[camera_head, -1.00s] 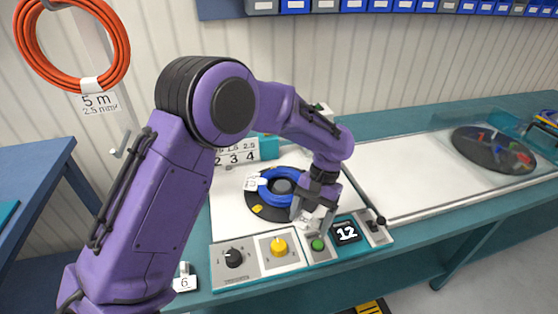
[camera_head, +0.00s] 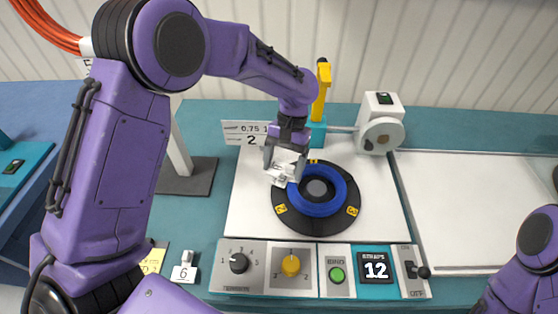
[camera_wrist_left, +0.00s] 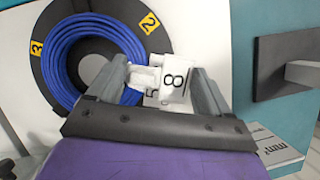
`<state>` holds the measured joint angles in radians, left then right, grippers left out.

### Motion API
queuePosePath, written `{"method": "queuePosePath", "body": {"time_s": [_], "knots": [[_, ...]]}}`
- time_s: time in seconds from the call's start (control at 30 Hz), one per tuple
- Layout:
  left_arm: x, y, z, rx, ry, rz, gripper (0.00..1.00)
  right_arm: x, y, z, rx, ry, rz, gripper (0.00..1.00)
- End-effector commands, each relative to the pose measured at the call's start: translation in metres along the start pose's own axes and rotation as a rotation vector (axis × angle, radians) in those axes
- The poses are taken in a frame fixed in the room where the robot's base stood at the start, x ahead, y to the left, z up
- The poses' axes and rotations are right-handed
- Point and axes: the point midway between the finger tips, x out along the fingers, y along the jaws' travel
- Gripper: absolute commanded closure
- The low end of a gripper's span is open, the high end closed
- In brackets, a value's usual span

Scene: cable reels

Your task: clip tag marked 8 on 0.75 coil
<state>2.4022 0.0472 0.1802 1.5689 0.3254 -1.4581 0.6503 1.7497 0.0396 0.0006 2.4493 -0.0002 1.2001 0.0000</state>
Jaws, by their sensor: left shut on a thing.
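The blue coil (camera_head: 342,197) lies on a black round turntable (camera_head: 300,226) on the bench; it also shows in the left wrist view (camera_wrist_left: 68,62). My left gripper (camera_head: 284,170) is over the coil's upper-left edge and shut on the white tag marked 8 (camera_wrist_left: 176,82). The tag is right at the coil's edge in the left wrist view; I cannot tell whether it touches the coil. A second white piece, partly hidden behind the tag, shows part of a digit like 5. A sign with 0.75 (camera_head: 245,129) stands behind. My right gripper is not in view.
A control panel with knobs, a green button and a display reading 12 (camera_head: 375,265) runs along the front. A white tag marked 6 (camera_head: 185,271) stands front left. A yellow-handled tool (camera_head: 321,88) and a white device (camera_head: 381,130) stand behind the turntable. The white surface at right is clear.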

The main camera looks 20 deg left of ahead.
Motion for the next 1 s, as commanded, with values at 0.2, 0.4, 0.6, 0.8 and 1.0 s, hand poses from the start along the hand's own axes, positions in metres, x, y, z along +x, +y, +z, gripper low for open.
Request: {"method": "queuePosePath", "body": {"time_s": [0.2,0.4,0.6,0.8,1.0], "knots": [[-0.016,0.022,0.040,-0.481,0.022,0.199,0.47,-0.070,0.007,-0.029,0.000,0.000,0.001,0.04],[-0.017,0.043,0.067,-0.893,-0.002,0.371,0.47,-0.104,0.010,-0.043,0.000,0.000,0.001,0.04],[-0.005,0.047,0.064,-0.960,-0.006,0.398,0.47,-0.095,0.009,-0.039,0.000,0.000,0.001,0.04],[0.009,0.047,0.058,-0.955,-0.006,0.397,0.47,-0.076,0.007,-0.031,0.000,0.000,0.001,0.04],[0.025,0.048,0.051,-0.954,-0.006,0.397,0.47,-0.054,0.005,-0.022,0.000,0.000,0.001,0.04]]}}
